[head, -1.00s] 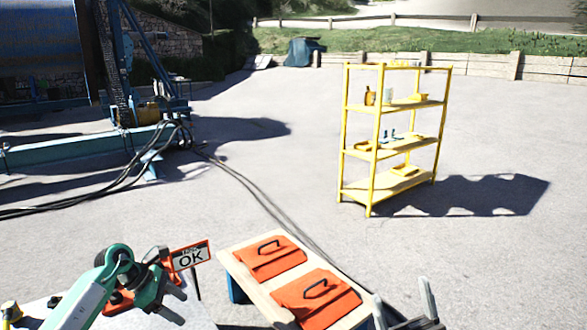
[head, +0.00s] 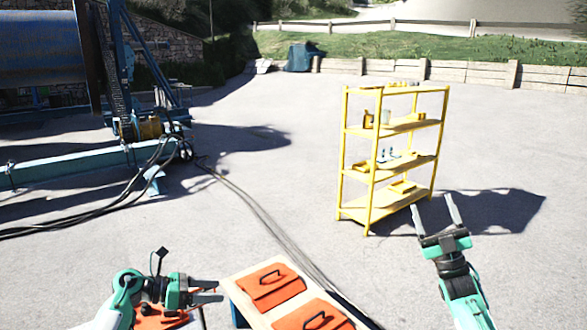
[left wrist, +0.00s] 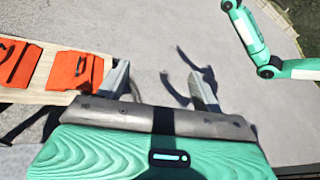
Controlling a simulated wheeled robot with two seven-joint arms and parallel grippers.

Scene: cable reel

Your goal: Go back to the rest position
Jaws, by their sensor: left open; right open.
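My left gripper (head: 220,291) is at the lower left of the head view, pointing right, with its jaws apart and empty. In the left wrist view its two fingers (left wrist: 162,82) are spread over bare pavement, with nothing between them. My right gripper (head: 433,203) is raised at the right of the head view, pointing up and away. Its two fingers are apart and empty. Part of my right arm shows at the upper right of the left wrist view.
Orange pouches with dark handles (head: 283,293) lie on a wooden-topped table (head: 242,296) just right of my left gripper. A yellow shelf rack (head: 375,172) stands ahead with small items. Black cables (head: 245,200) cross the pavement. Blue reel machinery (head: 90,165) stands at left.

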